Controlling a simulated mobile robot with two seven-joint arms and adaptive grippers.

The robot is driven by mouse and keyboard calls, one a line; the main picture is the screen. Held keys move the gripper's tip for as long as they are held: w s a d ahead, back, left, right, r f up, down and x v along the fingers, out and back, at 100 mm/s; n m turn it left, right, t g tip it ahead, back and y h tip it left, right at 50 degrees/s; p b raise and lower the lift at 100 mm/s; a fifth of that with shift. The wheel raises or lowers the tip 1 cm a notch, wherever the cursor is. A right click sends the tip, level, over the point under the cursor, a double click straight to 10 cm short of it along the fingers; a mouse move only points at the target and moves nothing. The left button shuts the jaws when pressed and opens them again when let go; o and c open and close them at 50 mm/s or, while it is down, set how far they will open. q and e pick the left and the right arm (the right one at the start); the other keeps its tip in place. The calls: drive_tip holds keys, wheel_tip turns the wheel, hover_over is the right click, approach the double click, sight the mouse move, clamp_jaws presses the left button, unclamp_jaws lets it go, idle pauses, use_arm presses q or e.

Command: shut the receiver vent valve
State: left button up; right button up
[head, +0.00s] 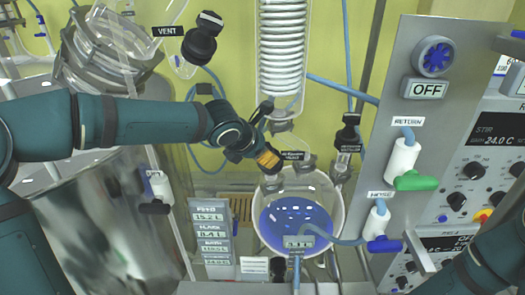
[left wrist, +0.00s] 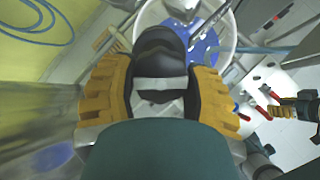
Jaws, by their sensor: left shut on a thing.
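My left gripper (head: 268,158) reaches in from the left, at the glassware just below the coil condenser. In the left wrist view its orange ribbed fingers (left wrist: 162,95) are shut on a black knob (left wrist: 158,60) with a pale band, one finger on each side. In the head view the gripper hides most of this knob. A small black label (head: 291,155) sits right beside the fingertips; its lettering is too small to read surely. An orange ribbed finger, seemingly of my right gripper (left wrist: 298,108), shows at the right edge of the left wrist view; its opening is unclear.
The coil condenser (head: 283,50) rises above the gripper, and a round vessel with blue liquid (head: 295,222) stands below. A black knob (head: 200,45) by a VENT label is at upper left. A control panel (head: 430,110) with green and blue handles stands at right. Blue hoses cross behind.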

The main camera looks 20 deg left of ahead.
use_arm(q)
drive_tip(key=shift+m, duration=0.8)
drive_tip(key=o, duration=1.2)
drive_tip(key=shift+a, duration=0.1)
drive_tip(key=shift+s+r, duration=0.1)
drive_tip(key=shift+s+a+r, duration=0.15)
drive_tip(key=shift+s+r, duration=0.2)
drive_tip(key=shift+r, duration=0.1)
drive_tip(key=s+a, duration=0.2)
drive_tip(key=s, duration=0.4)
drive_tip(key=s+a+r, duration=0.1)
drive_tip(key=s+a, duration=0.1)
drive_tip(key=s, duration=0.4)
drive_tip(key=shift+s+a, duration=0.15)
drive_tip(key=shift+a, duration=0.1)
